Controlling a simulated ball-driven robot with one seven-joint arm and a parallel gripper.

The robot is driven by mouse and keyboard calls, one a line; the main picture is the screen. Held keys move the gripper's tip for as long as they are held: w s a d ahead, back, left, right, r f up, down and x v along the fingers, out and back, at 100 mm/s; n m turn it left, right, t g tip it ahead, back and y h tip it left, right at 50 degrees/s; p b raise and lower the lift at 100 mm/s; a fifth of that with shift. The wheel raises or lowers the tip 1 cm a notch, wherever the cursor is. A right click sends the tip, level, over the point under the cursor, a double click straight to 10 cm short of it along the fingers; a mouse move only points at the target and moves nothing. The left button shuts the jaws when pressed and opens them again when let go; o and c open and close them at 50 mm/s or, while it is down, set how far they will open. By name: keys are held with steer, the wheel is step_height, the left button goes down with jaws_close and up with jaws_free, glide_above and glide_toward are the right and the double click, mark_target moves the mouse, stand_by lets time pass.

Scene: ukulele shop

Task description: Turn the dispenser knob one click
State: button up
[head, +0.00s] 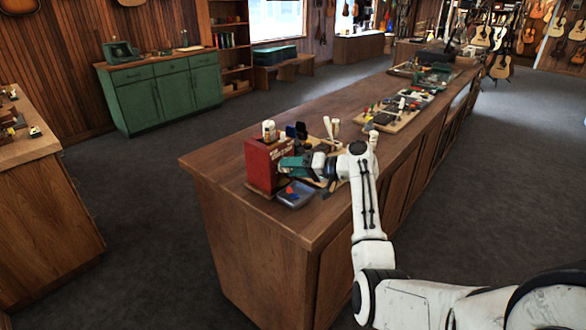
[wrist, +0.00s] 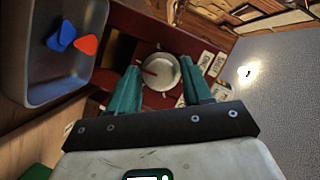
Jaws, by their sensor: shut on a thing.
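The dispenser (head: 262,165) is a red box standing near the corner of the long wooden counter. In the wrist view its dark red face (wrist: 190,42) carries a round, pale knob (wrist: 162,70) with a red pointer line toward its left side. Small white labels with lettering sit to the right of the knob. My gripper (wrist: 159,70) has its two green fingers on either side of the knob, shut on it. In the head view my gripper (head: 287,163) reaches the dispenser's right side and hides the knob.
A grey tray (head: 297,202) sits on the counter beside the dispenser. In the wrist view the tray (wrist: 75,85) holds a blue pick (wrist: 62,35) and an orange pick (wrist: 86,44). Small tools and boards stand behind my gripper. The counter's front left corner is bare.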

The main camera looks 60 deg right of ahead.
steer(key=shift+m, duration=0.3)
stand_by(0.4)
steer(key=o, duration=0.8)
steer(key=shift+c, duration=0.2)
steer(key=b+v, duration=0.2)
steer(key=v, duration=0.8)
steer(key=shift+s, duration=0.45)
steer(key=shift+d, duration=0.1)
